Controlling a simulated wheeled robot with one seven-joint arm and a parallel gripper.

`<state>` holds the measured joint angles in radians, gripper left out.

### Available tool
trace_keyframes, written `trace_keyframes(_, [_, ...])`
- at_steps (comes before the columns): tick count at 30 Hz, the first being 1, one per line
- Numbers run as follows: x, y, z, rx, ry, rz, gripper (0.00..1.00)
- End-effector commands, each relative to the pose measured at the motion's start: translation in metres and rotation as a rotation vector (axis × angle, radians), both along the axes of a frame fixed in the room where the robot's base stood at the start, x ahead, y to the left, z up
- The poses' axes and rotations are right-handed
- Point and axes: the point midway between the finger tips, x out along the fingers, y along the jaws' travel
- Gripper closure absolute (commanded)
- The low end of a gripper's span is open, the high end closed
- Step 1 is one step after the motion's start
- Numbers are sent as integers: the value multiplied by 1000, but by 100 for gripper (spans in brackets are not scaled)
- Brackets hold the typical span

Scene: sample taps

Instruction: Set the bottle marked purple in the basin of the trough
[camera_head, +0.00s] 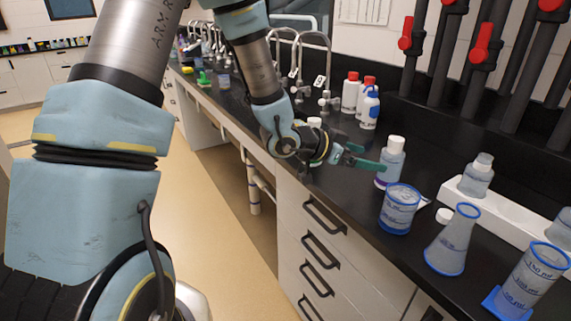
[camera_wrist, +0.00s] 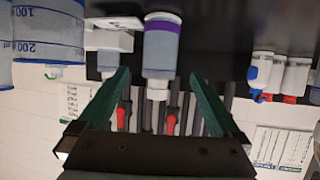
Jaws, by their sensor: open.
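The bottle marked purple (camera_head: 392,160) stands upright on the black counter, with a white cap and a purple band near its base. In the wrist view the bottle (camera_wrist: 160,52) appears cap-down, ahead of and between the green fingers. My gripper (camera_head: 364,156) is open, its fingertips close to the bottle's left side in the head view. In the wrist view my gripper (camera_wrist: 159,73) has a wide gap between its fingers; contact with the bottle cannot be told. No basin of a trough can be clearly made out; a long white holder (camera_head: 512,218) lies to the right.
A blue-rimmed beaker (camera_head: 400,208) stands just in front of the bottle. A flask (camera_head: 453,240) and a graduated cylinder (camera_head: 530,277) are further right. White bottles with red and blue caps (camera_head: 360,98) stand behind near the taps (camera_head: 318,75). Dark pipes with red handles (camera_head: 480,45) rise behind.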

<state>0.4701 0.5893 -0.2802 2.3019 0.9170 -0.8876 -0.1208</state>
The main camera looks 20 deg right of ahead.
Motion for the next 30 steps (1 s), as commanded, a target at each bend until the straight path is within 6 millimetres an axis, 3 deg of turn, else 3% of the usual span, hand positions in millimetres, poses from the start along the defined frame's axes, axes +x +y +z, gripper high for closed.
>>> trace_keyframes(5, [8, 6, -1, 21, -5, 28, 0])
trace_keyframes(8, [38, 35, -5, 106, -18, 140, 0])
trace_keyframes(11, [82, 97, -11, 262, -10, 349, 0])
trace_keyframes(13, [107, 160, -13, 393, 28, 532, 0])
trace_keyframes(15, [117, 227, -14, 517, 102, 718, 0])
trace_keyframes(18, [103, 318, -11, 663, 266, 961, 0])
trace_keyframes(21, [68, 378, -7, 755, 457, 1135, 0])
trace_keyframes(24, [34, 409, -4, 795, 623, 1237, 0])
trace_keyframes(27, [12, 421, -1, 810, 729, 1285, 0])
trace_keyframes(30, [2, 425, 0, 816, 775, 1299, 0])
